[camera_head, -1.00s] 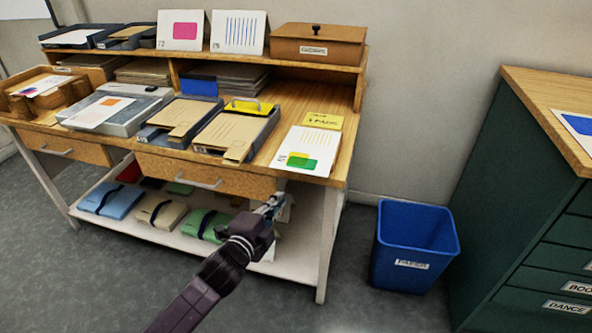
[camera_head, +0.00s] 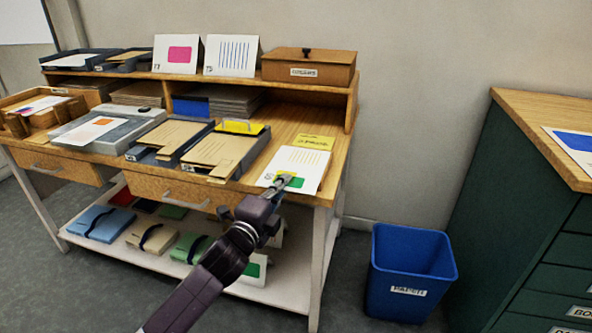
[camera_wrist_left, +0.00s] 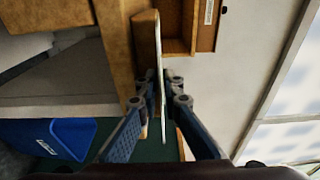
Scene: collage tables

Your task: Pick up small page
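The small page (camera_head: 296,166) is white with yellow stripes and green and yellow patches. In the left wrist view the page (camera_wrist_left: 160,50) shows edge-on as a thin white strip between my two fingers (camera_wrist_left: 161,85). The fingers converge close on both faces of it and look shut on it. My right gripper is not in view.
A yellow card (camera_head: 314,142) lies behind the page. Clipboards and trays (camera_head: 225,150) stand to its left. Below are a drawer (camera_head: 165,190) and a low shelf (camera_head: 255,290). A blue bin (camera_head: 410,275) and a green cabinet (camera_head: 520,220) stand to the right.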

